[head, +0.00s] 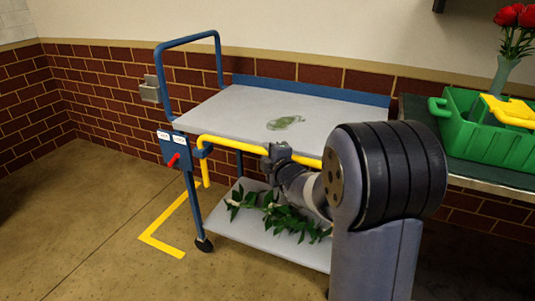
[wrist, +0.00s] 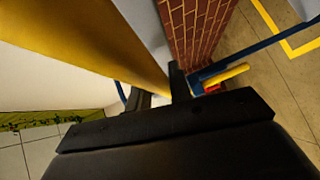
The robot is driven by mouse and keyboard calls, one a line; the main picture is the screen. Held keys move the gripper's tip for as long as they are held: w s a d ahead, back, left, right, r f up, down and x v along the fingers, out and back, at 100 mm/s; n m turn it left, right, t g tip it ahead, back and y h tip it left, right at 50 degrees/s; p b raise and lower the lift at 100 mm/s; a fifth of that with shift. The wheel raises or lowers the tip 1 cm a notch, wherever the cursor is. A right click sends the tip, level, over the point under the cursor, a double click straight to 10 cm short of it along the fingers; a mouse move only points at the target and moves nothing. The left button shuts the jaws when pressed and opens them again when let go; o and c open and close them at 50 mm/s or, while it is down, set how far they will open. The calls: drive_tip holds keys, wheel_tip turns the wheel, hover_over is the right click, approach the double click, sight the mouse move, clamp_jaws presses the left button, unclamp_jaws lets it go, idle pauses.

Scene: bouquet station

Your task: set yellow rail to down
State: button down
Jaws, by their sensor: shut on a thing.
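The yellow rail (head: 233,144) runs along the near long side of the blue-framed cart, at about the height of its grey top. It slopes down to the right in the picture, and its right part is hidden behind my arm. My gripper (head: 277,154) is shut on the rail near its middle. In the wrist view the rail (wrist: 110,42) fills the upper left and runs to my gripper's two dark fingers (wrist: 158,92). At the cart's left corner is a blue panel (head: 166,147) with two white labels and a red lever (head: 173,160); the labels are unreadable.
The cart top (head: 235,110) holds a flat green patch. Leafy stems (head: 285,215) lie on the lower shelf (head: 235,228). A green crate (head: 462,130) with a yellow handle and a vase of red flowers (head: 512,45) stand right. Yellow tape (head: 160,245) marks open floor at left.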

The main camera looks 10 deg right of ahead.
drive_tip(key=shift+s+f+b, duration=0.1)
drive_tip(key=shift+f+b, duration=0.35)
drive_tip(key=shift+f, duration=0.45)
drive_tip(key=c, duration=1.3)
unclamp_jaws()
drive_tip(key=shift+s+d+r, duration=0.1)
drive_tip(key=shift+s+r, duration=0.05)
drive_tip(key=shift+s, duration=0.05)
drive_tip(key=p+v, duration=0.2)
drive_tip(key=v, duration=0.8)
drive_tip(key=shift+s, duration=0.15)
